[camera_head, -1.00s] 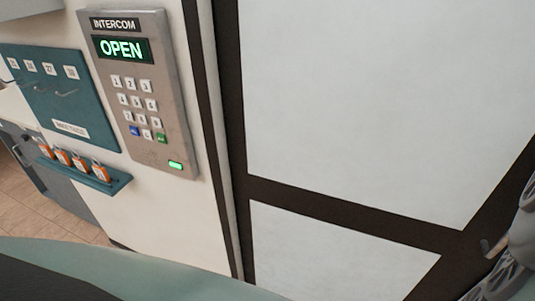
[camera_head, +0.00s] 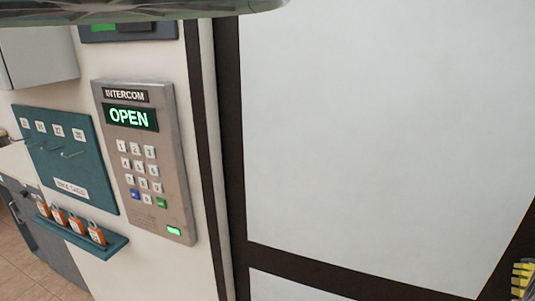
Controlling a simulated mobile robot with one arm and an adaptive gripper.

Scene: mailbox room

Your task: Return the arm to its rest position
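A small yellow ribbed piece with grey beside it, which looks like part of my gripper (camera_head: 523,280), shows at the lower right edge, in front of the dark door frame. Most of it is cut off by the picture edge, so I cannot see whether the fingers are open or shut, or whether they hold anything. A pale grey-green rounded part of my own body crosses the top left of the view. The rest of my arm is out of view.
A grey intercom (camera_head: 148,160) on the wall reads "OPEN" in green. Left of it are a teal hook board (camera_head: 80,165) and a teal shelf (camera_head: 100,245) with several orange padlocks. A white-panelled door (camera_head: 380,130) with a dark frame fills the right.

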